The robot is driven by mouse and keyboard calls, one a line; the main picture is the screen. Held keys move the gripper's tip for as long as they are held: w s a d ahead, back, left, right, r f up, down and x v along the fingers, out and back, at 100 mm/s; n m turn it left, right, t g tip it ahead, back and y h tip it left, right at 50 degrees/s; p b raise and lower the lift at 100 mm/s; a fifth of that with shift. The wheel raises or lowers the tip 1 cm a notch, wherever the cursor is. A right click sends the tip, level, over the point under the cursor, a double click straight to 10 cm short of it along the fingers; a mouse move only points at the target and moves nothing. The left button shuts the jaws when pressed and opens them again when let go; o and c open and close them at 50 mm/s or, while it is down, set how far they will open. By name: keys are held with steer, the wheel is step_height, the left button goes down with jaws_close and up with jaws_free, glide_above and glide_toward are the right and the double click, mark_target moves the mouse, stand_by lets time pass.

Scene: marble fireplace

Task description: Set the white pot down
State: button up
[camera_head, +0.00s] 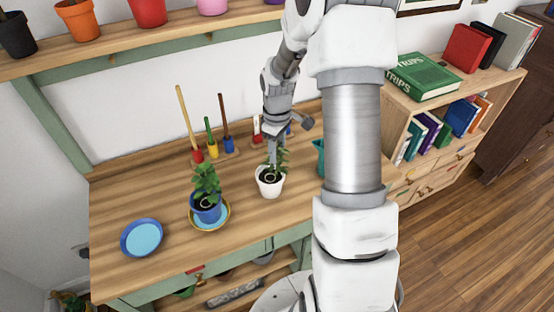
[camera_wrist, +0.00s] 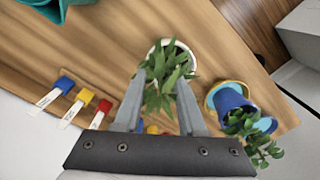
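The white pot (camera_head: 270,186) with a leafy green plant stands upright on the wooden bench, right of the blue pot; I see no clear gap beneath it. In the wrist view the white pot (camera_wrist: 192,54) lies just beyond my fingertips, its rim partly covered by leaves. My gripper (camera_head: 272,158) points down at the plant from above. In the wrist view my gripper (camera_wrist: 160,85) has its two fingers spread apart, with leaves between and in front of them. The fingers do not visibly close on the pot; contact with the rim is hidden by leaves.
A blue potted plant (camera_head: 207,210) sits on a yellow-rimmed saucer (camera_head: 222,224) to the left. A blue plate (camera_head: 142,238) lies farther left. Small tools in a holder (camera_head: 228,158) stand behind. A teal container (camera_head: 319,158) is to the right. The bench front is clear.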

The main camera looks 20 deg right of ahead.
step_height(320, 180, up, 8)
steer(key=shift+r, duration=0.15)
steer(key=s+a+r+m+t, duration=0.2)
steer(key=s+a+r, duration=0.3)
steer(key=s+r, duration=0.3)
steer(key=s+a+r+m+t, duration=0.3)
steer(key=s+a+r, duration=0.3)
steer(key=s+r, duration=0.3)
steer(key=shift+s+a+m+t, duration=0.3)
steer(key=shift+s+m, duration=0.6)
steer(key=shift+s, duration=1.35)
